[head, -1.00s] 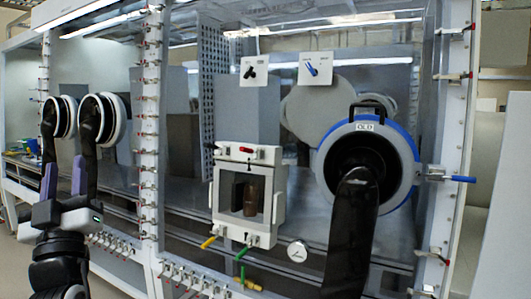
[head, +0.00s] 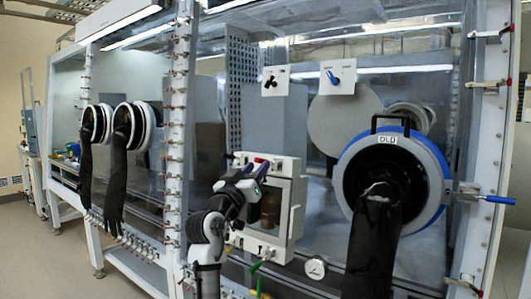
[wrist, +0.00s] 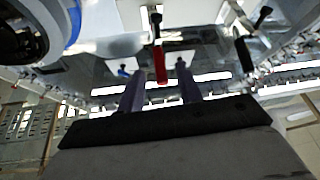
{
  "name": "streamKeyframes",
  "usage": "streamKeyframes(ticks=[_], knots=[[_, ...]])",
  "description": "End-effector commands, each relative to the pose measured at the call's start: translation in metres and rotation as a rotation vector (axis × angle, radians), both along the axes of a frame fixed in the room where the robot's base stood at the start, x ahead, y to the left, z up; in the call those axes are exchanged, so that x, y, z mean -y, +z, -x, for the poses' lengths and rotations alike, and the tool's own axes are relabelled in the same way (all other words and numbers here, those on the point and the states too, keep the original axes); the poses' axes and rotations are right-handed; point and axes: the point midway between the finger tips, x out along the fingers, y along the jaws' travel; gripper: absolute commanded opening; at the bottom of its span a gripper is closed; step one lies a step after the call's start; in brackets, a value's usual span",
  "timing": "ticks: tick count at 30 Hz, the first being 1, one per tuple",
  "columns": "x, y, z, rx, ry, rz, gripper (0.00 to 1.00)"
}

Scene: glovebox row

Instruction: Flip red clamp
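The red clamp (head: 259,160) sits at the top of the small white-framed box on the glovebox front, partly hidden by my gripper. My gripper (head: 261,177) is in front of the box's upper left, just below the clamp. In the wrist view my gripper (wrist: 160,78) has its two purple fingers apart with nothing held between them. I cannot tell whether a finger touches the clamp.
The white-framed box (head: 296,195) holds a brown cylinder (head: 270,210). A blue-ringed port (head: 437,180) with a hanging black glove (head: 374,245) is at the right. A green handle (head: 258,270) and a round gauge (head: 315,267) sit below. Small red-tipped clamps line the posts.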

Motion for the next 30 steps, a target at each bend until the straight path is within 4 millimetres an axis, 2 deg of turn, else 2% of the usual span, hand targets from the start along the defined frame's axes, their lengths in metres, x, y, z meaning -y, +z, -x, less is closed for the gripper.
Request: streamKeyframes(ticks=[3,9,22,30], knots=[[0.012,0.013,-0.020,-0.001,-0.001,0.000,0.35],[0.023,0.021,-0.042,0.000,0.000,0.001,0.35],[0.027,0.023,-0.050,0.000,0.001,0.001,0.35],[0.027,0.023,-0.050,0.000,0.001,0.001,0.00]])
